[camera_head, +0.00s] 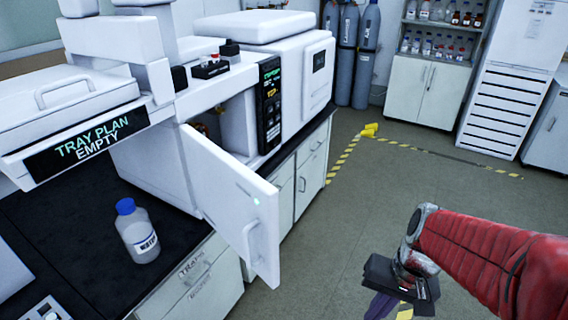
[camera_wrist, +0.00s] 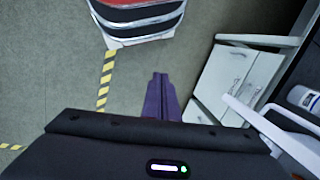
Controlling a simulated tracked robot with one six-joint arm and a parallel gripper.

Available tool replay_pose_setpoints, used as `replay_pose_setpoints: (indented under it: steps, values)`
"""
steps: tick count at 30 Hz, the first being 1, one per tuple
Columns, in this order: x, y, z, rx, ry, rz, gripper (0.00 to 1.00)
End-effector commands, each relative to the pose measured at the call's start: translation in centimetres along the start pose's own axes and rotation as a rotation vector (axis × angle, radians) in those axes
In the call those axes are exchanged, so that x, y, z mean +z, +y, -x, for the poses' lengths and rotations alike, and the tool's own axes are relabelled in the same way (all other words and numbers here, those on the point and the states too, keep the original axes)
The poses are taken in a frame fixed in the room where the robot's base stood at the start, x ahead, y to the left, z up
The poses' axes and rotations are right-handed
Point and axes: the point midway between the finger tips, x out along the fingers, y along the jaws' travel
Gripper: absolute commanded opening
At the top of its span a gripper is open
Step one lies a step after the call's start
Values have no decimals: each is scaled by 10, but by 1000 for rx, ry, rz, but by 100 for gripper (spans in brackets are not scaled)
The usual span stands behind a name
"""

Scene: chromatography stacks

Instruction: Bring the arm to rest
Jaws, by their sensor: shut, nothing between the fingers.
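My gripper (camera_head: 381,304) is at the lower right of the head view, at the end of my red-sleeved arm. It hangs over the open floor, to the right of the bench and apart from it. In the wrist view its purple fingers (camera_wrist: 161,98) are together, with nothing between them and the floor behind. In the head view the fingers are partly cut off by the bottom edge.
A white instrument door (camera_head: 228,200) stands open, jutting past the bench edge toward the floor. A blue-capped bottle (camera_head: 137,235) stands on the black bench top. Grey gas cylinders (camera_head: 348,60) and cabinets line the back.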

Motion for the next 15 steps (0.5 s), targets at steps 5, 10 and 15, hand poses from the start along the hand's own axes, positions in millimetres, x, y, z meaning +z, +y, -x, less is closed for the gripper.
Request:
replay_pose_setpoints:
  steps: [5,10,15]
  values:
    - [-2,-1,26,66,130,68,0]
    - [-1,-6,51,111,244,141,0]
    - [3,-14,76,140,352,224,0]
